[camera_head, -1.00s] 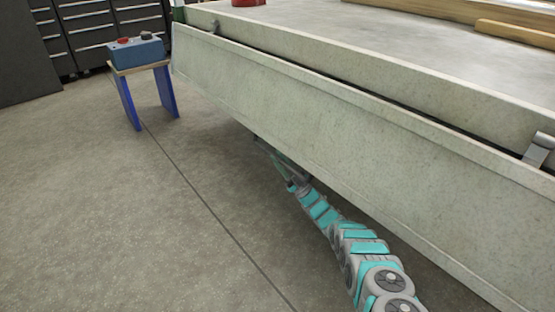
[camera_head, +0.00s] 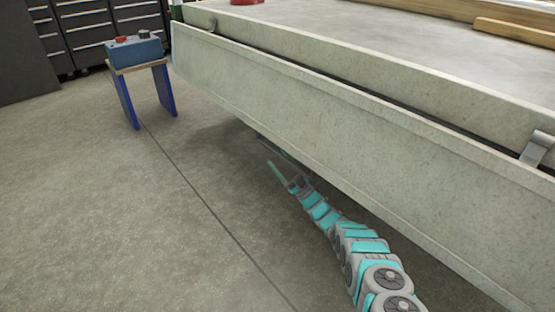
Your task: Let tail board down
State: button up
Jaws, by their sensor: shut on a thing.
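The tail board (camera_head: 330,120) is a long pale grey panel hanging along the side of the trailer bed (camera_head: 400,50). It hangs steeply, with a dark gap between its top edge and the bed. My gripper (camera_head: 270,157) is low, at the board's bottom edge, left of the middle. It is shut on the tail board. One finger shows in front, below the edge; the rest is partly hidden by the board, so the contact is not clear.
A blue box with a red button (camera_head: 136,52) stands on a small blue-legged stool (camera_head: 146,92) at the left. Dark drawer cabinets (camera_head: 85,30) stand behind it. Wooden planks (camera_head: 515,32) lie on the bed. The floor (camera_head: 120,210) left of the board is clear.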

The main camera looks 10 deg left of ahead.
jog(key=v, duration=0.6)
jog(key=shift+f, duration=0.35)
jog(key=shift+s, duration=0.1)
